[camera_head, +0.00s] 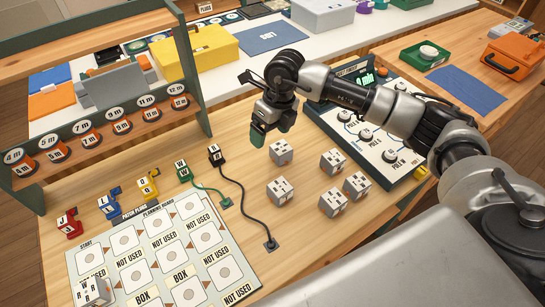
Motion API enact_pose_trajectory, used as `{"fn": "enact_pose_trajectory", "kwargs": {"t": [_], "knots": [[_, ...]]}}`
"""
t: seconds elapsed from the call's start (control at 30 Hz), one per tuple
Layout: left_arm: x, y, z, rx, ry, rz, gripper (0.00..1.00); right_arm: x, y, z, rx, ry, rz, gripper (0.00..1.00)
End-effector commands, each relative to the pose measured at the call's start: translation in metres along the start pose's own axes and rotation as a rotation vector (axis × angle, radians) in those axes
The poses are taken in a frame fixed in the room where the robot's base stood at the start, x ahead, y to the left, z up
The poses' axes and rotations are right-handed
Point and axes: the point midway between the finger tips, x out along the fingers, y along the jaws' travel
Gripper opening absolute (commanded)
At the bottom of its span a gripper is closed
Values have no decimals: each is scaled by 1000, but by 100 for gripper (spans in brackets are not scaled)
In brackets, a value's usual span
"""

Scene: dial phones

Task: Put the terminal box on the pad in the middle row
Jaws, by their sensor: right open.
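Several small light-grey boxes with dark socket marks, which look like terminal boxes, stand on the wooden table. One (281,152) is at the back, others are to its right (333,161) and in front (280,190). My right gripper (273,128) is open and empty, just above and behind the back box, apart from it. The planning board (205,262) lies at front left, with rows of square pads, some labelled NOT USED or BOX. A pad near its middle (167,254) is bare. A grey box with letters (93,290) sits at its near left corner. My left gripper is not in view.
Coloured plugs, including a yellow one (149,187) and a black one (215,155), stand behind the board; a black cord crosses to a socket (270,244). A dial panel (365,130) lies behind my right arm.

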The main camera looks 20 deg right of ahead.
Motion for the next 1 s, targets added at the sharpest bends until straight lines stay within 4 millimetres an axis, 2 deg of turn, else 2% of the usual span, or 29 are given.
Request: {"fn": "enact_pose_trajectory", "kwargs": {"t": [0.03, 0.1, 0.23, 0.5, 0.73, 1.0], "knots": [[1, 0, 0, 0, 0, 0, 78, -8, -14, 0, 68, 20, -70, 83], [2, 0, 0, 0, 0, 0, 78, -17, -28, -1, 144, 42, -140, 83], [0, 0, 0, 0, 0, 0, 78, -16, -39, -4, 206, 60, -193, 83], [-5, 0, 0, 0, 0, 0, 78, 24, -45, -7, 206, 61, -191, 83], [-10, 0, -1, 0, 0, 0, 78, 42, -49, -8, 205, 62, -190, 83], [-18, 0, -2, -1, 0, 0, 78, 78, -56, -10, 204, 60, -190, 83]]}}
